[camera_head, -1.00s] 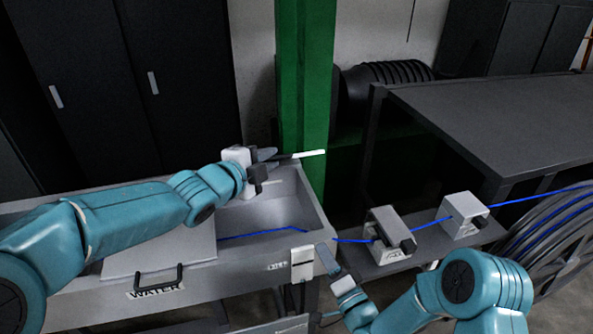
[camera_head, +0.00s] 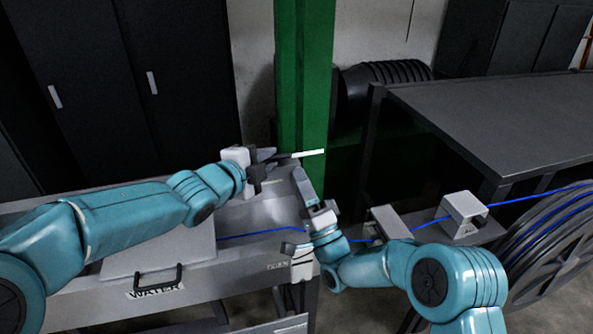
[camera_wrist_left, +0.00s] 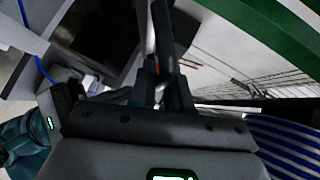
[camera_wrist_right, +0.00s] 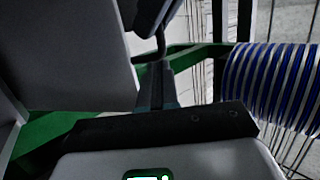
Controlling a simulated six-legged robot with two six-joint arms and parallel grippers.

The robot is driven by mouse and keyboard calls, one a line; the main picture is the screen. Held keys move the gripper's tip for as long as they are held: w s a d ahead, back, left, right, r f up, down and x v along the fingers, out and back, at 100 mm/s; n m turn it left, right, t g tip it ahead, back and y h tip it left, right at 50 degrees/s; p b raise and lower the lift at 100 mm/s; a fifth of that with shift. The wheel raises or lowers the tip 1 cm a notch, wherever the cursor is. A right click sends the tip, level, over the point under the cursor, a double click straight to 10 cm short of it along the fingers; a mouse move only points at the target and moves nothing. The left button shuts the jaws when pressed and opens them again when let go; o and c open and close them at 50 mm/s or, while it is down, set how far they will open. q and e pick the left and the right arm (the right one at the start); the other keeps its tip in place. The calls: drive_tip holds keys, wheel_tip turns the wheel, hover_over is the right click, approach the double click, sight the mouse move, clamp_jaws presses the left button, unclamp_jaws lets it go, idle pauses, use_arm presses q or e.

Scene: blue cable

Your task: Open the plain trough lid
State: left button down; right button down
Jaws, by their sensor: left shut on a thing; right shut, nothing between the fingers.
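The grey trough (camera_head: 220,279) stands at the lower left, with a flat lid (camera_head: 130,262) over its left part. A black handle (camera_head: 158,278) and a label reading WATER are at its front. The right part is uncovered, with blue cable (camera_head: 262,232) inside. I cannot make out a separate plain lid. My left gripper (camera_head: 268,163) is shut on a thin dark rod with a white end (camera_head: 310,153), above the trough's back; the rod also shows in the left wrist view (camera_wrist_left: 153,45). My right gripper (camera_head: 299,173) is shut and empty, pointing up at the trough's right end.
A green post (camera_head: 305,90) stands behind the trough. Grey cable blocks (camera_head: 464,212) sit on a shelf to the right, near a dark table (camera_head: 500,115) and a cable reel (camera_head: 550,250). A white fitting (camera_head: 302,264) is at the trough's front right.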

drive_tip(key=shift+x, duration=1.25)
